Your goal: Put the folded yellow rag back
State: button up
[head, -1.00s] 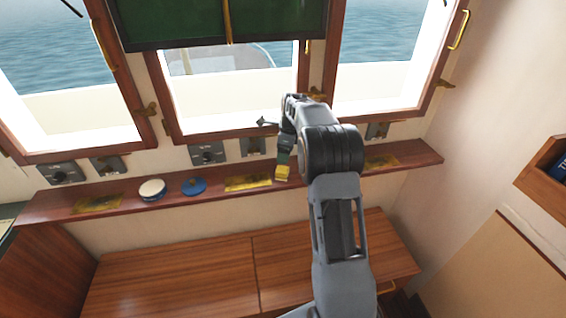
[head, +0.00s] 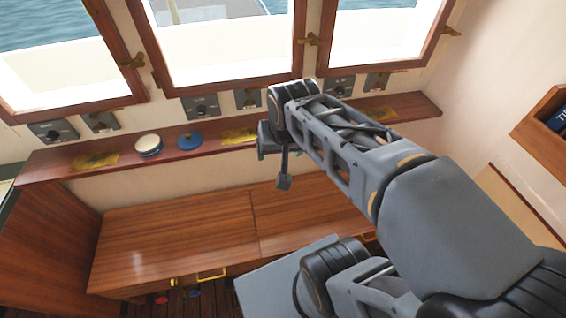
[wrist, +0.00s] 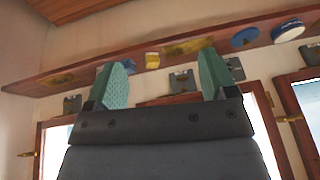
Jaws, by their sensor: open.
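In the wrist view, which looks upside down, a small yellow block with a pale face, likely the folded yellow rag (wrist: 152,61), sits on the wooden shelf (wrist: 75,78). It shows between my gripper's (wrist: 164,74) two green fingertips, which are apart and empty, with a gap to the rag. Flat yellow patches lie on the shelf either side of it, one (wrist: 188,46) clear and one partly behind a fingertip. In the head view the rag is hidden behind my arm; the shelf (head: 215,146) shows with yellow patches (head: 95,161).
A white-and-blue tin (head: 148,145) and a blue disc (head: 189,141) stand on the shelf, left of my arm. Control boxes (head: 201,107) and windows line the wall above. A wooden cabinet (head: 175,235) is below. A wall box (head: 548,125) is at right.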

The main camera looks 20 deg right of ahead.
jog(key=shift+s+a+f+n, duration=0.15)
jog(key=shift+s+f+n, duration=0.3)
jog(key=shift+s+n, duration=0.3)
jog(key=shift+s+a+f+n, duration=0.1)
jog(key=shift+s+f+n, duration=0.35)
jog(key=shift+s+n, duration=0.3)
